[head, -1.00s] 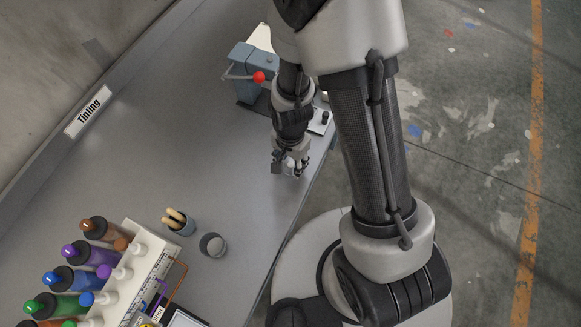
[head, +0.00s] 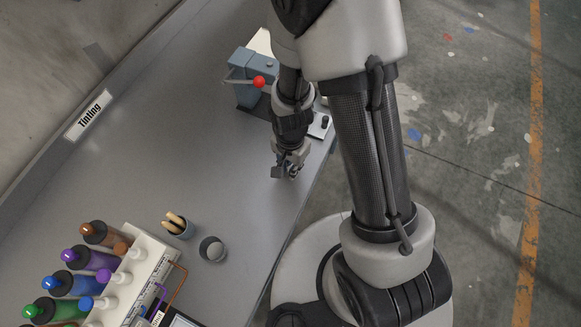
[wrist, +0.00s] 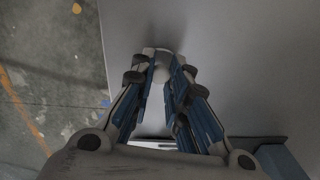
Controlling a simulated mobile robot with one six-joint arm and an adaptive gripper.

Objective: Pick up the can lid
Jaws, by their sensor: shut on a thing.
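My gripper (head: 286,172) is low over the grey bench near its right edge. In the wrist view, the two blue-and-grey fingers of my gripper (wrist: 164,66) point toward the bench top. They are shut on a pale grey, rounded piece, the can lid (wrist: 160,80), which shows only as a narrow part between the fingers. Most of the lid is hidden by the fingers. In the head view I cannot make the lid out. I cannot tell whether it touches the bench or is just above it.
A blue-grey press with a red-knobbed lever (head: 244,80) stands behind my gripper. A grey cup (head: 212,249), a pot of wooden sticks (head: 177,226) and a white rack (head: 146,262) with coloured bottles are at the front left. The bench (head: 170,150) between is clear.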

